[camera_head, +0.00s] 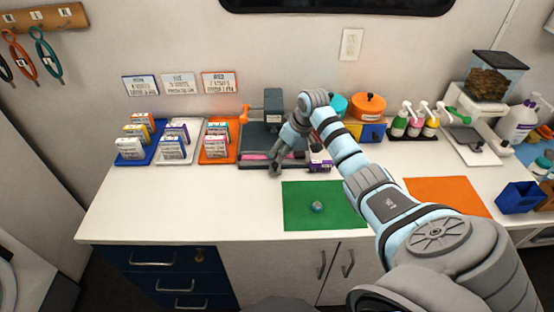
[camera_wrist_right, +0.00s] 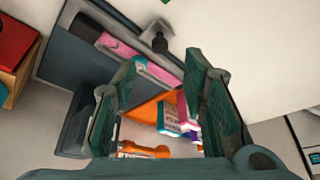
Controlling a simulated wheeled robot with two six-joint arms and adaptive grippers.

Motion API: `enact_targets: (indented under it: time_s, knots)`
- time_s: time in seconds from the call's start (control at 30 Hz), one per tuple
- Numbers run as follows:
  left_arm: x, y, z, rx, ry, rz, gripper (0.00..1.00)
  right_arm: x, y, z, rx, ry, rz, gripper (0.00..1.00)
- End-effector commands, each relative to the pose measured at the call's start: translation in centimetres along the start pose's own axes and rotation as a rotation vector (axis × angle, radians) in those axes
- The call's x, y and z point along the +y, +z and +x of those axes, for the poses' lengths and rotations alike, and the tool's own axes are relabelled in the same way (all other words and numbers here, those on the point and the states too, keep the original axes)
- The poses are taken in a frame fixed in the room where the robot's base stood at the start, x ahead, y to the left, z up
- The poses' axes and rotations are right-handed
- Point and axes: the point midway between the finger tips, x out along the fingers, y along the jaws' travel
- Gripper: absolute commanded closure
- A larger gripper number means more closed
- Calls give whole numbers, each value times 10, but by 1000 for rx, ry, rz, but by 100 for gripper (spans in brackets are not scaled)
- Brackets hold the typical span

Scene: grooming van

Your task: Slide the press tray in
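A dark grey press (camera_head: 273,105) with an orange lever (camera_head: 244,114) stands at the back of the counter. Its low dark grey tray (camera_head: 248,148) lies at its base, with a pink piece (camera_head: 257,156) at the front. In the right wrist view the pink piece (camera_wrist_right: 140,64) lies along the dark tray, near a black knob (camera_wrist_right: 160,43). My right gripper (camera_head: 275,167) points down at the tray's front edge; whether it touches is unclear. In the wrist view its fingers (camera_wrist_right: 155,85) are apart with nothing clearly held. My arm hides the press's right side. My left gripper is out of view.
Blue (camera_head: 135,158), white (camera_head: 173,158) and orange (camera_head: 213,157) trays of small boxes stand left of the press. A green mat (camera_head: 322,218) with a small round object (camera_head: 318,207) lies in front. The left front counter is clear.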

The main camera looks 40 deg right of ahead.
Motion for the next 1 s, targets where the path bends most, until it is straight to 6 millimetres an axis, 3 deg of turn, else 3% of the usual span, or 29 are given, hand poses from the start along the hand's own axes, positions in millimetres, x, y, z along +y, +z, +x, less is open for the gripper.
enact_targets:
  time_s: [0.1,0.3,0.63,0.9,1.0]
  knots:
    - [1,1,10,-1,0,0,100,-1,1,39,0,-3,2,61]
    - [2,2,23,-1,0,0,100,0,1,76,1,1,0,61]
    - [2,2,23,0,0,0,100,0,0,81,1,2,-1,61]
    - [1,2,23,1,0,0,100,0,0,81,0,2,-1,100]
    - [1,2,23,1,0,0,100,0,0,81,0,2,-1,100]
